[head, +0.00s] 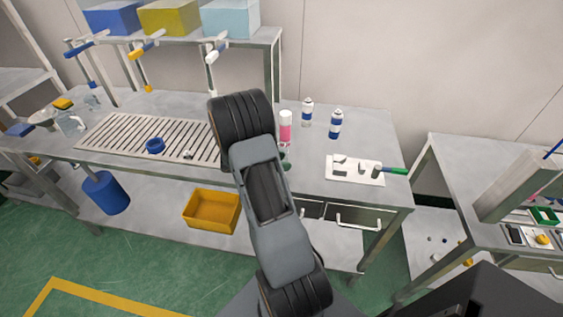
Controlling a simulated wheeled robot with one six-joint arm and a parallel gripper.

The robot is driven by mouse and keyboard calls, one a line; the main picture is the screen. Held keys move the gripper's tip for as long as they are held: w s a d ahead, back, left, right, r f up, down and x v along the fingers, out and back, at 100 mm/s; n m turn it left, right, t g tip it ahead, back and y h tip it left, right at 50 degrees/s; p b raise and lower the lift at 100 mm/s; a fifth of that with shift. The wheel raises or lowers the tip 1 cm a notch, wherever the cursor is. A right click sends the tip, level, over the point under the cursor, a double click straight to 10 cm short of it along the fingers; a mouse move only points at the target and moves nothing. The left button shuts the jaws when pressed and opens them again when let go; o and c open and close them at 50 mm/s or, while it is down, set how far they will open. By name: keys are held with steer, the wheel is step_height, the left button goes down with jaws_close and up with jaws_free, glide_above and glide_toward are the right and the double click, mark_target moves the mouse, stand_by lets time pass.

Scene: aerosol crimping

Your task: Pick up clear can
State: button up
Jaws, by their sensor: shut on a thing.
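I cannot make out a clear can with certainty. A pink and white cylinder (286,127) stands on the workbench just right of my arm. A small dark green and pale shape (285,156) shows below it at the arm's edge, partly covered; I cannot tell what it is. My arm rises through the middle of the view and hides the bench behind it. My gripper is hidden behind the arm, so neither its fingers nor anything in them shows.
Two white and blue cans (336,125) stand right of the pink cylinder. A white board (354,173) with small parts and a green-handled tool lies farther right. A slatted drain grid (115,135) with a blue ring (155,146) is at left. A yellow bin (212,211) sits below.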

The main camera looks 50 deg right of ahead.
step_height(320, 180, up, 3)
steer(key=shift+f+b, duration=0.1)
steer(key=shift+b, duration=0.2)
steer(key=s+a+r, duration=0.4)
steer(key=a+r, duration=0.6)
steer(key=a, duration=0.3)
steer(key=w+a+n+t, duration=0.1)
steer(key=w+n+t, duration=0.95)
steer(key=w, duration=0.25)
steer(key=w+a+f+n+t+y, duration=0.2)
steer(key=a+f+n+t+y, duration=0.1)
steer(key=a, duration=0.5)
steer(key=w+a+f+n+t+y, duration=0.3)
steer(key=a+f+n+t+y, duration=0.1)
steer(key=a, duration=0.4)
steer(key=shift+w+a+f+n+t+y+b, duration=0.35)
steer(key=shift+n+t+y, duration=0.35)
steer(key=shift+n, duration=0.55)
steer(key=shift+s+d+r, duration=0.15)
